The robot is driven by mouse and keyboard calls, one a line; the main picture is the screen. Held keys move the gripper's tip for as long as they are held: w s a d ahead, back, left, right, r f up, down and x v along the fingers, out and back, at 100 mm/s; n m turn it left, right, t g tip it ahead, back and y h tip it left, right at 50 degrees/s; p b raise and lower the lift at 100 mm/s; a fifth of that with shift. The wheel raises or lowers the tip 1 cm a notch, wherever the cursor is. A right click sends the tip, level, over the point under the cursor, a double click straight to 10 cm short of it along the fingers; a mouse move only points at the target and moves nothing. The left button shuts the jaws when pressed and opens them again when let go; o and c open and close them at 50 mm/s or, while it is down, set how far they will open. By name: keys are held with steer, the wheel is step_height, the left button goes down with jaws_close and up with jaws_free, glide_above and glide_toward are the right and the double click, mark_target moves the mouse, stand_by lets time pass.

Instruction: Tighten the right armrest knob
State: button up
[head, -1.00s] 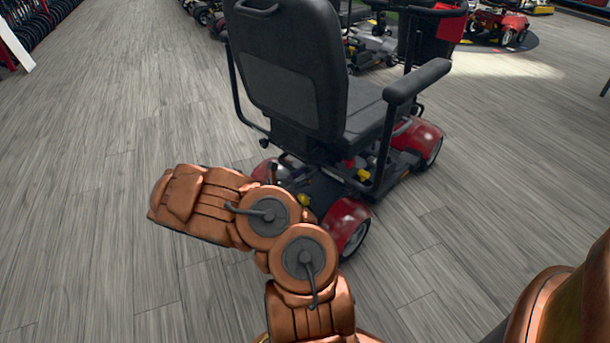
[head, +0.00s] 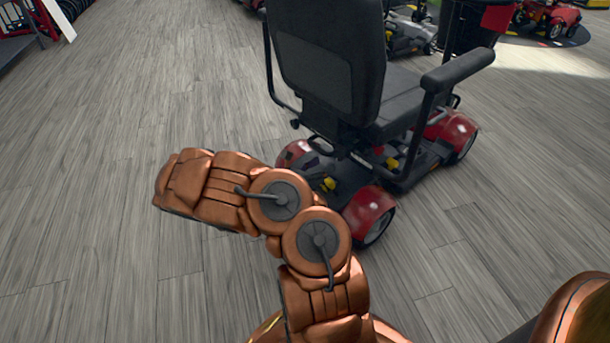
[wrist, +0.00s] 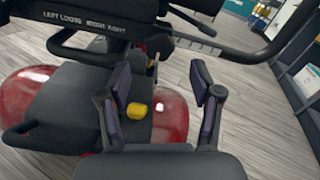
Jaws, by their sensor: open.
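The red scooter has a black seat (head: 330,60) seen from behind and a black armrest (head: 457,70) on its right side. A yellow knob (head: 391,163) shows low near that armrest's post, and another yellow part (head: 328,184) sits lower left, behind the seat. In the wrist view a yellow knob (wrist: 137,111) shows between the fingers in the picture; I cannot tell which of the two it is. My gripper (wrist: 157,85) is open and empty, with the knob beyond it, apart from both fingers. The gripper itself is not clear in the head view.
A red rear fender (head: 368,212) and wheel (head: 378,228) stand close to my arm. Other scooters (head: 550,15) are parked at the back right. Wood-look floor is clear on the left (head: 110,120). A dark shelf (wrist: 300,75) is at right in the wrist view.

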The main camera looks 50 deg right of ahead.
steer(key=w+a, duration=0.1)
steer(key=a, duration=0.5)
steer(key=shift+a, duration=0.2)
stand_by(0.5)
steer(key=s+a+r+m+g+y+p, duration=0.2)
steer(key=s+r+m+p, duration=0.25)
steer(key=r, duration=0.55)
steer(key=s+a+r+m+g+y+p, duration=0.1)
steer(key=s+a+r+m+y+p, duration=0.2)
steer(key=r+p, duration=0.5)
steer(key=s+a+r+m+g+y+p, duration=0.15)
steer(key=s+r+m+p, duration=0.35)
steer(key=r, duration=0.7)
steer(key=s+a+r+m+t+y+p, duration=0.2)
steer(key=s+a+r+y+p, duration=0.1)
steer(key=a+r+p, duration=0.4)
steer(key=s+a+r+m+t+y+p, duration=0.2)
steer(key=a+r+p, duration=0.5)
steer(key=a, duration=0.5)
steer(key=s+a+r+m+t+y+p, duration=0.2)
steer(key=a+r+y+p, duration=0.4)
steer(key=a+r, duration=0.3)
steer(key=shift+s+a+r+m+p, duration=0.45)
steer(key=shift+s+a, duration=0.35)
steer(key=shift+s, duration=0.2)
